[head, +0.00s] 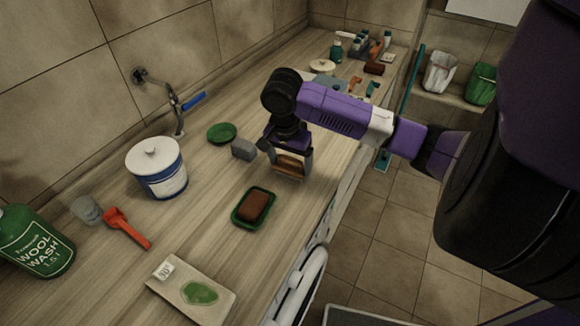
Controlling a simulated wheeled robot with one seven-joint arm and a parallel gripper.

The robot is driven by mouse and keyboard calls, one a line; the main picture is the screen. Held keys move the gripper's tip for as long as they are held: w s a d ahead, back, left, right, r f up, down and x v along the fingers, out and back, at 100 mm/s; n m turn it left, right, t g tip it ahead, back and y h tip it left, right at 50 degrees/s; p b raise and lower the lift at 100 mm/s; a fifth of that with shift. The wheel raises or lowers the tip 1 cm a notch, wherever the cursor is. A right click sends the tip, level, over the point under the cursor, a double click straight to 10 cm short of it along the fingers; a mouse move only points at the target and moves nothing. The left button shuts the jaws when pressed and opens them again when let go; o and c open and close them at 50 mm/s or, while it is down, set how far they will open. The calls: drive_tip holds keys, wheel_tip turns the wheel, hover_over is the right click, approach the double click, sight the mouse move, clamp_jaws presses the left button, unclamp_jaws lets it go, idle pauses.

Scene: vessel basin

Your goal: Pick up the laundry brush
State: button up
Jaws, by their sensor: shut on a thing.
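My gripper (291,168) points down over the wooden counter in the middle of the head view. It is shut on a brown, wood-coloured block with a pale lower edge, which looks like the laundry brush (291,163). The fingers cover both ends of it. It is held level between them, behind and to the right of the green soap dish. I cannot tell whether its underside touches the counter.
A brown soap bar (254,206) lies in a green dish (239,219). A grey block (243,149) and a green round dish (221,133) are left of my gripper.

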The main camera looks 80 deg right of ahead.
sight(290, 158)
wheel_tip(290, 158, up, 20)
drive_tip(key=shift+r+p, duration=0.1)
drive_tip(key=shift+p, duration=0.5)
